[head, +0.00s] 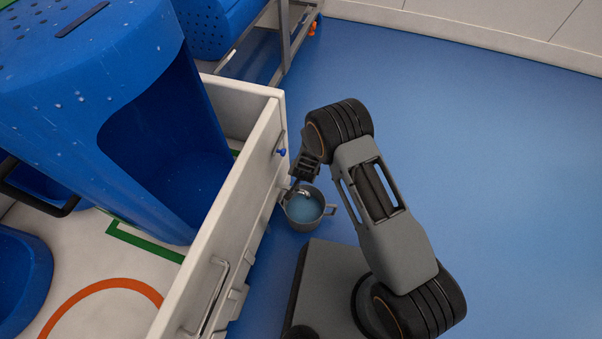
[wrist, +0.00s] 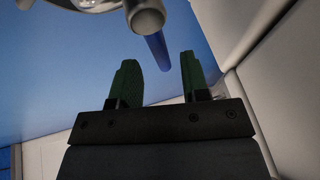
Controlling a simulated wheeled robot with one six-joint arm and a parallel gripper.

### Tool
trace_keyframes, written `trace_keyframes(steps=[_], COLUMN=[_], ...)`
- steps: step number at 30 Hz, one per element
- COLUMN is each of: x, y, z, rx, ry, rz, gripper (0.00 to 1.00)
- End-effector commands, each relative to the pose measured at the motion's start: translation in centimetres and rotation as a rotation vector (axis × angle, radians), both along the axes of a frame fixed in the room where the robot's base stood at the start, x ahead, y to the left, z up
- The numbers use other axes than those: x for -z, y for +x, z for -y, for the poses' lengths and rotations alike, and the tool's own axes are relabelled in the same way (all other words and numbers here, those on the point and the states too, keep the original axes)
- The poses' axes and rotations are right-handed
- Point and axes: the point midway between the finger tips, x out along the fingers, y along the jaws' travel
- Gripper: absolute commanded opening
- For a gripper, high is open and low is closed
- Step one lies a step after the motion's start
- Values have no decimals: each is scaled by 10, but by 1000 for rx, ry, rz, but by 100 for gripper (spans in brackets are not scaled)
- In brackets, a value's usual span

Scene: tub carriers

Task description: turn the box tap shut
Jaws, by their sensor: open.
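The metal box tap (head: 302,190) sits low beside the white box (head: 262,170), partly hidden by my gripper in the head view. My gripper (head: 303,172) is close by the box's outer wall. In the wrist view its green fingers (wrist: 161,75) are open, apart and empty, a little short of the spout.
A grey pot (head: 306,224) with bluish liquid stands on the blue floor under the tap. A small blue knob (head: 281,152) sticks out of the box wall. A large blue tub (head: 95,95) is on the left. The floor at right is clear.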

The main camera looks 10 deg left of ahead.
Motion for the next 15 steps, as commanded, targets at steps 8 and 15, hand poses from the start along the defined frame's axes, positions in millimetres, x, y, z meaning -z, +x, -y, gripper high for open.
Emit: trace_keyframes(steps=[8, 15], x=[-57, -93], y=[-23, -39], z=[8, 15], rx=[0, 2], ry=[1, 1], rz=[0, 0], gripper=[42, 42])
